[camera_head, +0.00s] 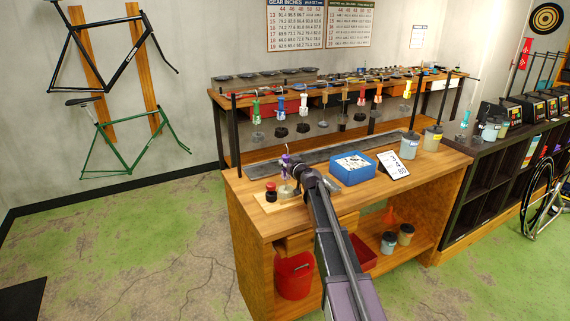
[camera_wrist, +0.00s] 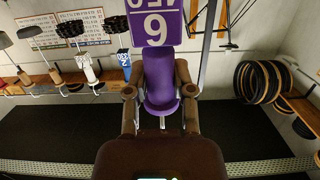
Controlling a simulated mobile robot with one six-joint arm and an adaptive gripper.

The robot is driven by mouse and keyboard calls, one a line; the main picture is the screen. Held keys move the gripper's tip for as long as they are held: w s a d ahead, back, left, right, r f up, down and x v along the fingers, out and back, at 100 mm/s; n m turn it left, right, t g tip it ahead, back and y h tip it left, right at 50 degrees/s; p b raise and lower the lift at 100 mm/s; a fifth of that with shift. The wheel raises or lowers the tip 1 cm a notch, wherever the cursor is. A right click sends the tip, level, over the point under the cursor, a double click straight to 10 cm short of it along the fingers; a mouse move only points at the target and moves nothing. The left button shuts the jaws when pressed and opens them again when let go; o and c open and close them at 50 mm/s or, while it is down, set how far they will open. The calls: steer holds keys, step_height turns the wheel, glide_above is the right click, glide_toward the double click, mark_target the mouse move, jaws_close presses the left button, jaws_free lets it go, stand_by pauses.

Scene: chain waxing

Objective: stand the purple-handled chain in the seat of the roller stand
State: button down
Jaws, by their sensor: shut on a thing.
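My gripper (camera_head: 291,166) is over the front left of the workbench. In the wrist view my gripper (camera_wrist: 160,91) has a finger on each side of the purple handle (camera_wrist: 160,75) and is shut on it. A purple tag (camera_wrist: 158,24) with upside-down white digits stands beyond the handle. In the head view only a little of the purple handle (camera_head: 285,156) shows beside my gripper. A pale, small shape (camera_head: 286,190) shows below it, over a light wooden base with a red-topped part (camera_head: 271,190), which looks like the roller stand. I cannot tell whether chain and seat touch.
A rail behind holds several hanging chains with coloured handles (camera_head: 304,103). A blue box (camera_head: 352,168) and a white number card (camera_head: 393,165) lie right of my arm. Jars (camera_head: 408,146) stand at the bench's right end. A red bin (camera_head: 294,276) is below.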

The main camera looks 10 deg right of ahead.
steer(key=shift+c, duration=2)
jaws_free()
steer(key=shift+s, duration=0.1)
